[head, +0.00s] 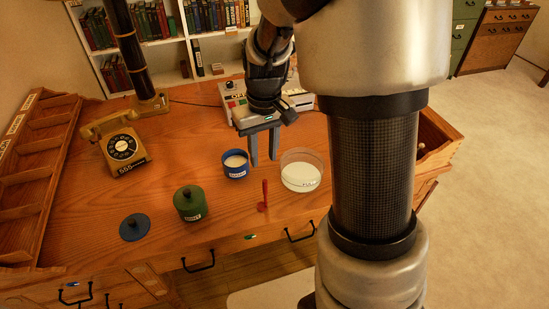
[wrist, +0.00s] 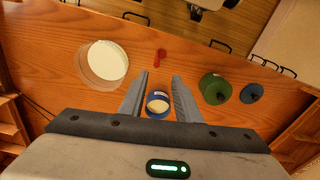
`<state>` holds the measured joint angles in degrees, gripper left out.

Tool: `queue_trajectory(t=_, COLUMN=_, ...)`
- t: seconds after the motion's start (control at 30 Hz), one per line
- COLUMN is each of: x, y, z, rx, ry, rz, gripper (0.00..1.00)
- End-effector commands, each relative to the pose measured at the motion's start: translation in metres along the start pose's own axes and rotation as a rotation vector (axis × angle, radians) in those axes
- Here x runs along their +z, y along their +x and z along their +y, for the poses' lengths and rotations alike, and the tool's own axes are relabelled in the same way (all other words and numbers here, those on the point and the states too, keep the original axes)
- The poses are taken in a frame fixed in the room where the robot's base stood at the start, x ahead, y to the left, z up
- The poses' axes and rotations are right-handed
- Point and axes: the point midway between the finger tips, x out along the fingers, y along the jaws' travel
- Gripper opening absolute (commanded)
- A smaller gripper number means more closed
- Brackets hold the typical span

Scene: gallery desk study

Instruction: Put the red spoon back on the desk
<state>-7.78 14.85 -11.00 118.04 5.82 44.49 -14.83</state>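The red spoon (head: 264,196) is at the desk's front edge side, between the blue pot and the clear bowl; it also shows in the wrist view (wrist: 160,56). I cannot tell if it lies flat or stands tilted. The wooden desk (head: 150,200) spans the head view. My gripper (head: 264,163) is open and empty, pointing down above the desk behind the spoon. In the wrist view its two fingers (wrist: 160,85) are apart, with the blue pot (wrist: 158,103) seen below and between them. Nothing is held.
The blue pot (head: 235,164) is open with white contents. A clear bowl (head: 301,158) with white contents stands right of the spoon. A green lidded pot (head: 189,204) and a blue lid (head: 134,227) are left. A telephone (head: 122,146) and grey box (head: 232,90) stand farther back.

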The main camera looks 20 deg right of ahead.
Motion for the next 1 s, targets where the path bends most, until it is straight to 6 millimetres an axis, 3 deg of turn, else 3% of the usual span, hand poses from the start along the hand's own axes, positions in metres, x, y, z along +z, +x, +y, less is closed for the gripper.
queue_trajectory(t=0.03, x=0.006, y=-0.025, z=-0.003, rx=-0.006, ry=0.011, rz=0.042, gripper=0.30)
queue_trajectory(t=0.2, x=0.049, y=-0.098, z=-0.017, rx=-0.015, ry=0.051, rz=0.176, gripper=0.30)
queue_trajectory(t=0.4, x=0.110, y=-0.152, z=-0.029, rx=0.011, ry=0.093, rz=0.327, gripper=0.30)
queue_trajectory(t=0.63, x=0.152, y=-0.169, z=-0.034, rx=0.047, ry=0.127, rz=0.423, gripper=0.30)
queue_trajectory(t=1.0, x=0.159, y=-0.170, z=-0.035, rx=0.051, ry=0.133, rz=0.436, gripper=0.30)
